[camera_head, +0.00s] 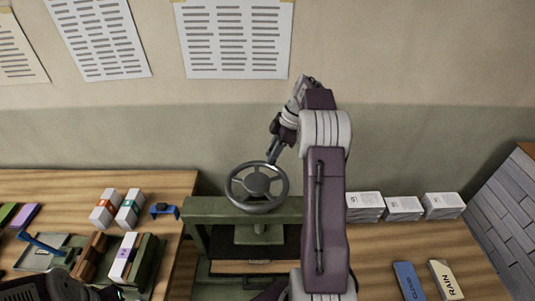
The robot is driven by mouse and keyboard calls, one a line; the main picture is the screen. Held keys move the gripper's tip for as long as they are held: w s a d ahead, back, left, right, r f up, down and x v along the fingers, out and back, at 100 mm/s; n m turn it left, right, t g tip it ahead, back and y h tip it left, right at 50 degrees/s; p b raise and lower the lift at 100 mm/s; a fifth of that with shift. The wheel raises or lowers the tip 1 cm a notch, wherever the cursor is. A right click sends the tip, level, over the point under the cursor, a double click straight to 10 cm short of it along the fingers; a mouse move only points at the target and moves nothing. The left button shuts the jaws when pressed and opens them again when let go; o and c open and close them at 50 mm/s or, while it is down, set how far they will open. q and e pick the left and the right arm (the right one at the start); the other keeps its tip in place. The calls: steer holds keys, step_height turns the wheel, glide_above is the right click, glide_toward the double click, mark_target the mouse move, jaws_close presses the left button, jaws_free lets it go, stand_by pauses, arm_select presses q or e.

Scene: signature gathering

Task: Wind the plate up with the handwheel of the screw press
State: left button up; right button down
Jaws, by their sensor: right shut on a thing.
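The grey handwheel (257,186) with spokes sits on top of the green screw press (205,209), near the middle of the view. My right gripper (271,157) reaches down from above and is shut on the far rim of the handwheel. Below the crossbeam a green block (247,235) shows above a dark flat area; I cannot tell how high the plate stands. My right arm covers the right part of the press. A dark part of my left arm shows at the lower left, apart from the press; its fingertips are not clear.
On the left table stand boxed stacks (104,209), a blue stand (164,211) and a grey tray (43,253). On the right are white paper stacks (403,208) and blue and cream labelled blocks (410,281). A wall with posted sheets (235,40) is behind.

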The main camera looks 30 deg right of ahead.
steer(key=shift+w+r, duration=0.25)
steer(key=c, duration=1.2)
jaws_free()
steer(key=shift+c, duration=0.2)
steer(key=shift+w+f, duration=0.1)
steer(key=shift+f, duration=0.05)
steer(key=v, duration=0.9)
